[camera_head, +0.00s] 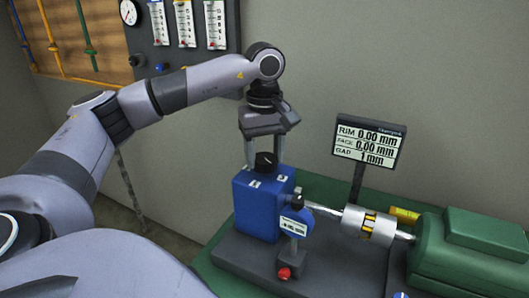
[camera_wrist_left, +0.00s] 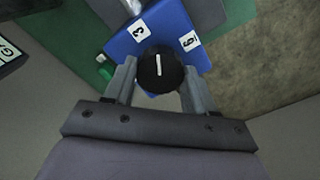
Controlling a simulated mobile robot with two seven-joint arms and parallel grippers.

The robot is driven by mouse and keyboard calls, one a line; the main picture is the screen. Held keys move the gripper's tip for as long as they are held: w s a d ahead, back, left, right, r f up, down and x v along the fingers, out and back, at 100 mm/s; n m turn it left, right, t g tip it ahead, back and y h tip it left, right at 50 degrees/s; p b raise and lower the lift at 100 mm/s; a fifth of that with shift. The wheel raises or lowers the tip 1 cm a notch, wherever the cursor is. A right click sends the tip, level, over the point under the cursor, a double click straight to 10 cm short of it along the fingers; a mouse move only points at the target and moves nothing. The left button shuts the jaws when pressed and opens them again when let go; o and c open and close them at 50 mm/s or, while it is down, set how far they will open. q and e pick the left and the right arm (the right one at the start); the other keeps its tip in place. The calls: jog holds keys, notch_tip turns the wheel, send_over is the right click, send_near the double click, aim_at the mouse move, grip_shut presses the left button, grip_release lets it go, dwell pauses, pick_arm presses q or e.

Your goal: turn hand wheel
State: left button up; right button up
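The hand wheel is a black round knob (camera_head: 265,162) with a white line on its top, mounted on a blue box (camera_head: 257,205). In the left wrist view the knob (camera_wrist_left: 160,72) sits between my two fingers, and its white line points nearly straight up the picture. Number labels, one reading 3, are on the blue box (camera_wrist_left: 155,28) around it. My left gripper (camera_head: 263,158) points down over the box, one finger on each side of the knob. Its fingers are apart, and I see no clear grip on the knob. My right gripper is not in view.
A silver coupling (camera_head: 367,224) and green motor (camera_head: 470,250) stand right of the box on a green table. A blue dial gauge (camera_head: 295,222) stands close in front. A readout sign (camera_head: 368,143) rises behind. A gauge panel (camera_head: 180,30) hangs on the wall.

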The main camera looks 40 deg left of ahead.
pick_arm(q)
jog(key=shift+n, duration=0.5)
jog(key=n+p, duration=0.1)
jog(key=n, duration=0.4)
jog(key=shift+n, duration=0.3)
jog(key=n+p, duration=0.1)
jog(key=n, duration=1)
jog(key=shift+n+p, duration=0.35)
jog(key=shift+n, duration=0.05)
jog(key=n, duration=0.5)
jog(key=shift+n, duration=0.3)
jog(key=shift+r, duration=0.1)
jog(key=o, duration=1)
jog(key=shift+o, duration=0.2)
